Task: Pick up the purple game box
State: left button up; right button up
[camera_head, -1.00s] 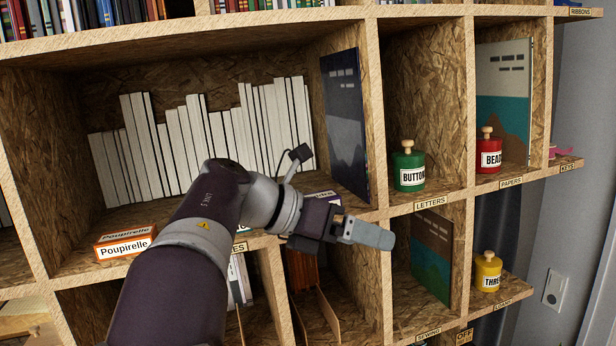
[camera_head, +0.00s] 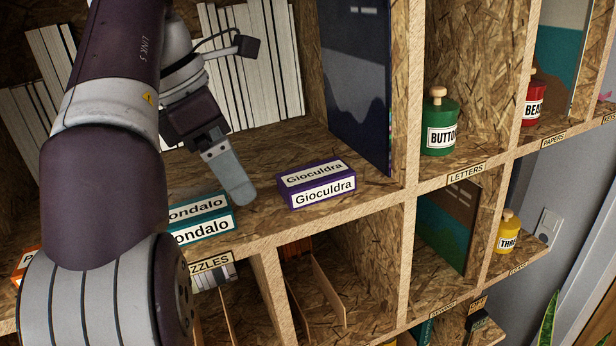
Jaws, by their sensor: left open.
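The purple game box (camera_head: 317,183), labelled "Gioculdra", lies flat on the shelf board near the front edge, left of the dark blue upright panel. My left gripper (camera_head: 238,190) points down at the shelf, to the left of the purple box and apart from it. It is open and holds nothing that I can see; its fingers overlap in this view, so the gap between them does not show. My right gripper is not in view.
A teal game box (camera_head: 205,220) labelled "ondalo" lies just left of my gripper, partly hidden by my arm. An orange box (camera_head: 24,266) sits farther left. White books (camera_head: 265,75) stand behind. A green button jar (camera_head: 439,125) stands in the compartment to the right.

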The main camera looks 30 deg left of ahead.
aim_at(307, 176)
pick_arm(q)
jog(key=w+d, duration=0.2)
jog(key=d, duration=0.1)
jog(key=shift+w+d+r+p, duration=0.15)
jog(key=shift+w+d+p, duration=0.1)
jog(key=shift+p, duration=0.15)
jog(key=w, duration=0.1)
jog(key=w+d+p, duration=0.1)
jog(key=w, duration=0.1)
jog(key=shift+w+d+p, duration=0.15)
jog(key=shift+d+p, duration=0.15)
jog(key=shift+p, duration=0.05)
jog(key=x, duration=0.3)
jog(key=shift+w+d+r, duration=0.15)
jog(key=shift+w+d, duration=0.05)
jog(key=shift+d, duration=0.05)
jog(key=shift+d+f, duration=0.25)
jog(key=shift+d, duration=0.05)
